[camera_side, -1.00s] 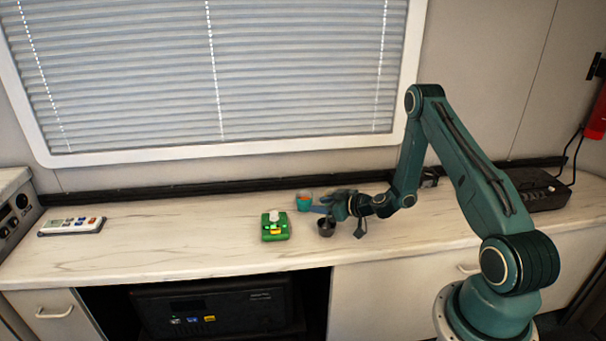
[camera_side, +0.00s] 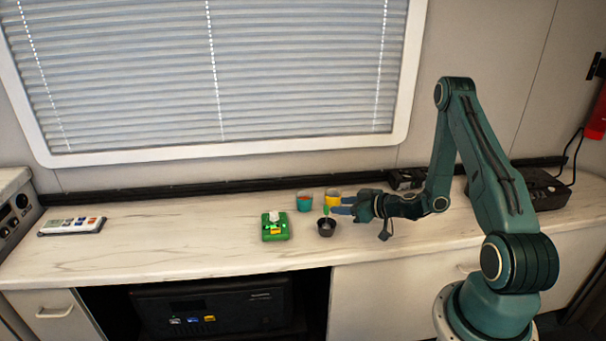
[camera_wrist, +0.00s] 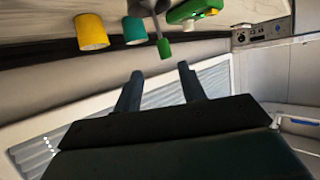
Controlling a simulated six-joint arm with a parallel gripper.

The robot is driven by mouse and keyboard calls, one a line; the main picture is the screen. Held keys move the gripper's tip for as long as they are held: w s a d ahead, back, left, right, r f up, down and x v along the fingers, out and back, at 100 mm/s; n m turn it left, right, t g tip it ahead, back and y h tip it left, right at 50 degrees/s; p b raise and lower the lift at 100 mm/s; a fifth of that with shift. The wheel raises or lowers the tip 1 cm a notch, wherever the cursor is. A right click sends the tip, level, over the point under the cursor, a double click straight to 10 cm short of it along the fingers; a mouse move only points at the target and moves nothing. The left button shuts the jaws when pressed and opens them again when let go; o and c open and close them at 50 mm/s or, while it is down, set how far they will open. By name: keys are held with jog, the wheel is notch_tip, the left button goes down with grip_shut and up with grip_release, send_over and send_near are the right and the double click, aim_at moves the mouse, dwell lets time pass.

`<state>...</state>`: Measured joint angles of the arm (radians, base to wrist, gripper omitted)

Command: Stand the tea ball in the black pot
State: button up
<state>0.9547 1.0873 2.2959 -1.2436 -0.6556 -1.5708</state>
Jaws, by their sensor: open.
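The black pot (camera_side: 326,227) stands on the counter in the side view; part of it shows at the top edge of the wrist view (camera_wrist: 146,6). The tea ball's green handle (camera_side: 326,210) rises from the pot, close to upright. In the wrist view the handle (camera_wrist: 164,48) and a thin grey stem come out of the pot. The ball end is hidden inside. My gripper (camera_side: 345,206) is just right of the pot. In the wrist view its two fingers (camera_wrist: 160,72) are apart, with nothing between them, and the handle is beyond the tips.
A teal cup (camera_side: 305,201) and a yellow cup (camera_side: 333,198) stand behind the pot. A green device (camera_side: 275,226) with a white top is left of it. A remote (camera_side: 72,226) lies far left; the counter between is clear.

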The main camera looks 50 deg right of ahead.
jog(key=shift+v, duration=2.1)
jog(key=shift+w+r, duration=0.1)
jog(key=a+r+n+g+y, duration=0.55)
jog(key=a+r, duration=0.85)
jog(key=a, duration=0.4)
jog(key=s+a+r+m+g+h, duration=0.1)
jog(key=s+r+m+h, duration=0.1)
jog(key=s+r, duration=0.4)
jog(key=s+a+r+m+g+h, duration=0.1)
jog(key=s+a+r+m+h, duration=0.1)
jog(key=s+r, duration=0.5)
jog(key=shift+s+a+m+h, duration=0.15)
jog(key=shift+s+m+h, duration=0.6)
jog(key=shift+s, duration=2.3)
